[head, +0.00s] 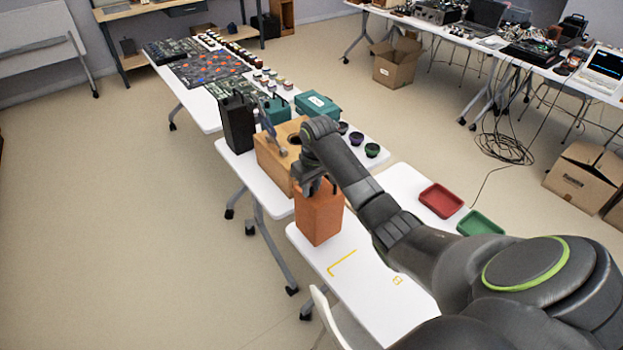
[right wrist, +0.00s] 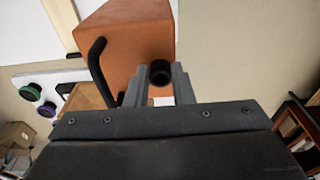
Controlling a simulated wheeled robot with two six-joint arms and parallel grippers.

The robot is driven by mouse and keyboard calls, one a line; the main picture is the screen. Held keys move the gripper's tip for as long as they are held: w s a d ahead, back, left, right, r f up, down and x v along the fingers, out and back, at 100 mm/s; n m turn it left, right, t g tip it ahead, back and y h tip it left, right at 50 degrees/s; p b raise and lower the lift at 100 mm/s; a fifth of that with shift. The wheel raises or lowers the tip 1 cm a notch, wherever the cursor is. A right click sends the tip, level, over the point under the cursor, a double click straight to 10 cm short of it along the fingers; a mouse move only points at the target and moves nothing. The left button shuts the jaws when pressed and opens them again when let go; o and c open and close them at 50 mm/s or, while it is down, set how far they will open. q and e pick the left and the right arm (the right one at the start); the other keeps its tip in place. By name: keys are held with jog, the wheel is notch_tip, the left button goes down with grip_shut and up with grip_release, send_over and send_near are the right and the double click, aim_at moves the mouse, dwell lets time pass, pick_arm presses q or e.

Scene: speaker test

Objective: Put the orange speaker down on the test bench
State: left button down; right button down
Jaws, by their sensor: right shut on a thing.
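The orange speaker (head: 320,217) hangs upright under my right gripper (head: 314,184), at the left edge of the near white table. That table (head: 365,275), seemingly the test bench, bears yellow corner marks (head: 342,262). I cannot tell whether the speaker's base touches it. In the right wrist view, the speaker (right wrist: 140,45) fills the upper middle, with a black handle (right wrist: 97,72) on it. The fingers of my right gripper (right wrist: 158,90) are shut around a black round bar, seemingly part of the handle. My left gripper is not in view.
A wooden box (head: 272,153), a black speaker (head: 238,125) and teal cases (head: 316,104) stand behind. Red (head: 441,199) and green (head: 479,223) trays lie on the near table's right side. The tabletop around the yellow marks is clear. A white chair (head: 325,315) stands at its front left.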

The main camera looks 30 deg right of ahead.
aim_at(311, 195)
notch_tip(311, 195, down, 3)
jog(key=shift+r+p, duration=0.2)
jog(key=shift+p, duration=0.1)
jog(key=shift+f, duration=0.1)
jog(key=c, duration=1.3)
grip_release()
jog(key=shift+s+a+f, duration=0.1)
jog(key=shift+o, duration=0.2)
